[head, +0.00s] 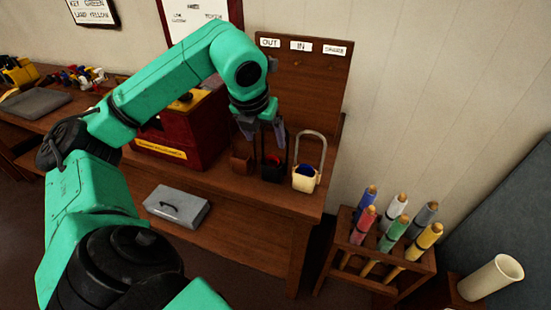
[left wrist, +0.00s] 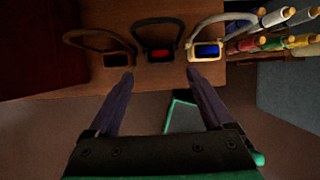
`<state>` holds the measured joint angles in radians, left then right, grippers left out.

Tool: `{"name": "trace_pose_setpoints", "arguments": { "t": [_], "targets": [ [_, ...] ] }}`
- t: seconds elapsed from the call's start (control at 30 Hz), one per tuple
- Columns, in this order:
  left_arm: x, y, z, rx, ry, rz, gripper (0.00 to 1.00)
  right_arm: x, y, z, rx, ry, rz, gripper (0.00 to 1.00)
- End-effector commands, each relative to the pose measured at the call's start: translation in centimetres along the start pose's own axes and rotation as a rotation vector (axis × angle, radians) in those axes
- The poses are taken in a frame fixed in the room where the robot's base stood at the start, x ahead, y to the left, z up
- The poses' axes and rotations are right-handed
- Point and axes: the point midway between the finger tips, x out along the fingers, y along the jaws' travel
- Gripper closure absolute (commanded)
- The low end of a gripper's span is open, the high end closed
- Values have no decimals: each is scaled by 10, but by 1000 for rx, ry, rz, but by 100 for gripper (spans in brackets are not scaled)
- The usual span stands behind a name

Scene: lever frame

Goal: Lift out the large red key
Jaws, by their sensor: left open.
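A red thing (left wrist: 160,54), perhaps the large red key, lies inside a small black basket (left wrist: 141,41) with a tall handle; its shape is too small to tell. In the head view a little red (head: 272,161) shows in that basket, on the bench between a brown basket (head: 241,160) and a cream one (head: 305,181). My left gripper (head: 266,132) is open, its fingers at the black basket's handle. In the left wrist view the fingertips (left wrist: 159,75) are apart with nothing between them, and the black basket shows beyond them. My right gripper is not in view.
The cream basket holds something blue (left wrist: 208,50). A dark red box (head: 190,130) stands left of the baskets. A board (head: 300,85) with labels OUT and IN rises behind. A rack of coloured rods (head: 345,245) stands right of the bench. A grey case (head: 177,206) is lower down.

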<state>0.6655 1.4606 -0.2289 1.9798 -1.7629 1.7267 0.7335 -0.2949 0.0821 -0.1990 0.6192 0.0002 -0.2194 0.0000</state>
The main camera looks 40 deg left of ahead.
Motion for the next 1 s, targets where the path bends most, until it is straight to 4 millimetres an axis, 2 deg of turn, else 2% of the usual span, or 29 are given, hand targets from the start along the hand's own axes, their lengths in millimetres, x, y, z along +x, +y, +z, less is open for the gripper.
{"name": "trace_pose_setpoints", "arguments": {
  "t": [0.03, 0.1, 0.17, 0.27, 0.43, 0.57, 0.73, 0.93, 0.97, 1.0],
  "targets": [
    [15, 0, -2, 1, 7, 2, 15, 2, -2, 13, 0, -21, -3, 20],
    [28, 0, -1, 1, 5, 0, 15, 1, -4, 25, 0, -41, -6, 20],
    [37, -1, -1, 2, 5, -2, 15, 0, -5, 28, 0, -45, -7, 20],
    [48, 0, 0, 3, 5, -2, 15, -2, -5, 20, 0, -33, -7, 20],
    [79, -1, 0, 3, 6, -4, 15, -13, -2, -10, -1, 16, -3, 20],
    [93, -1, 0, 4, 2, -4, 15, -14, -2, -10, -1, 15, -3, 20],
    [94, -1, -1, 4, 1, -4, 15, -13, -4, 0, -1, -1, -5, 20],
    [94, -1, -1, 4, 1, -4, 92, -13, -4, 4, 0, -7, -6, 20],
    [94, -1, -1, 4, 1, -4, 100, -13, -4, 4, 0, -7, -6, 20],
    [94, -1, 0, 4, 1, -5, 100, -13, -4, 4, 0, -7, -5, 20]
  ]
}}
